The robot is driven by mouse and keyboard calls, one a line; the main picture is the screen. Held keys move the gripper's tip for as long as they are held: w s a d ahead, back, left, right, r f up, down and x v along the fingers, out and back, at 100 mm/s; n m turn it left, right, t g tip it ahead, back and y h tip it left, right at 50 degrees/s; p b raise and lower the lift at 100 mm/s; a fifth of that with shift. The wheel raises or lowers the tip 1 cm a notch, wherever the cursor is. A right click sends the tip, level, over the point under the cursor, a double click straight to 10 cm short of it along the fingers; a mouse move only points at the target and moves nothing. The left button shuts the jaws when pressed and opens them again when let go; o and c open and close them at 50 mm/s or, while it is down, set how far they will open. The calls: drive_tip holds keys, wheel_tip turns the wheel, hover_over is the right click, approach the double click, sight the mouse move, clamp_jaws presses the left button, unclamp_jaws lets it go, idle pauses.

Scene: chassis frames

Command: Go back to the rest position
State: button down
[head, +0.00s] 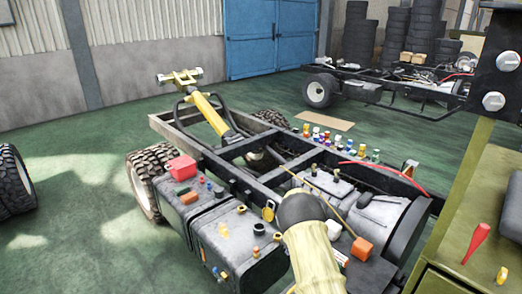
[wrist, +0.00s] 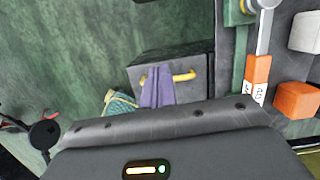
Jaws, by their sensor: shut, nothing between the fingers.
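In the wrist view, my gripper (wrist: 158,70) shows as two narrow purple-grey fingers side by side, shut with nothing between them. Behind them are a yellow handle (wrist: 184,76) and a dark box (wrist: 192,52); I cannot tell how far away these are. My dark gripper housing with a small lit strip fills the bottom of that view. In the head view, my khaki arm reaches up from the bottom over the chassis frame (head: 292,168) and ends in a dark rounded joint. The fingers are hidden there.
An orange block (head: 362,249) and an orange-and-white item lie right of my arm. Dark boxes at left carry a red container (head: 181,168) and small parts. Several coloured bottles line the far rail. A yellow tube (head: 208,115) rises beyond.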

drive_tip(key=s+d+r+n, duration=0.1)
drive_tip(key=s+r+n, duration=1.2)
drive_tip(key=s+r, duration=0.25)
drive_tip(key=s+r+n, duration=0.3)
drive_tip(key=s+n, duration=0.4)
drive_tip(key=s, duration=0.2)
drive_tip(key=s+r+n+h, duration=0.1)
drive_tip(key=s+r+n, duration=0.2)
drive_tip(key=s+n, duration=0.4)
drive_tip(key=shift+s+r+n+t+h, duration=0.15)
drive_tip(key=shift+s+n+t+h, duration=0.2)
drive_tip(key=shift+s, duration=0.85)
drive_tip(key=shift+a, duration=0.1)
